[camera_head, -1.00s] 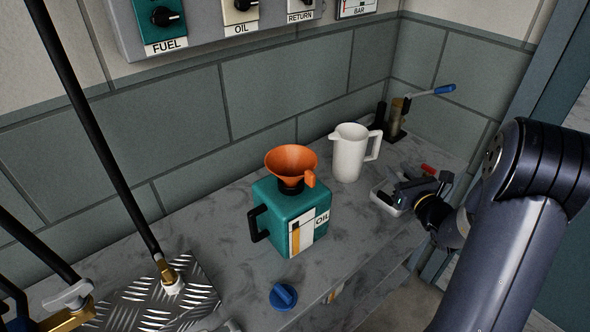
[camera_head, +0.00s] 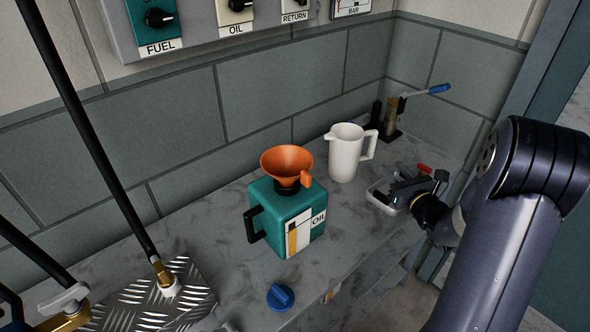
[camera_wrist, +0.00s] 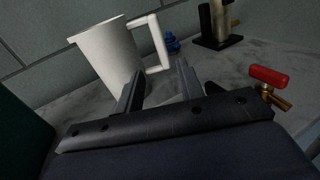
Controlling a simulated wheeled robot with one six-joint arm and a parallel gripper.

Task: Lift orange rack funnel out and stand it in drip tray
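The orange funnel (camera_head: 287,160) stands upright in the neck of a green oil can (camera_head: 275,204) on the bench, its tab facing front right. My gripper (camera_head: 398,192) is off to the right, apart from the funnel, over a pale shallow tray (camera_head: 379,200) that looks like the drip tray. My arm partly hides this tray. In the wrist view my gripper (camera_wrist: 160,68) has its two fingers apart with nothing between them. The funnel is not visible in the wrist view; a dark green shape at its left edge may be the can.
A white jug (camera_head: 346,153) stands behind, between can and gripper; it fills the wrist view's upper left (camera_wrist: 107,55). A blue cap (camera_head: 281,296) lies near the front edge. A blue-handled pump (camera_head: 395,118) stands in the back corner. A red-handled valve (camera_wrist: 268,77) lies right.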

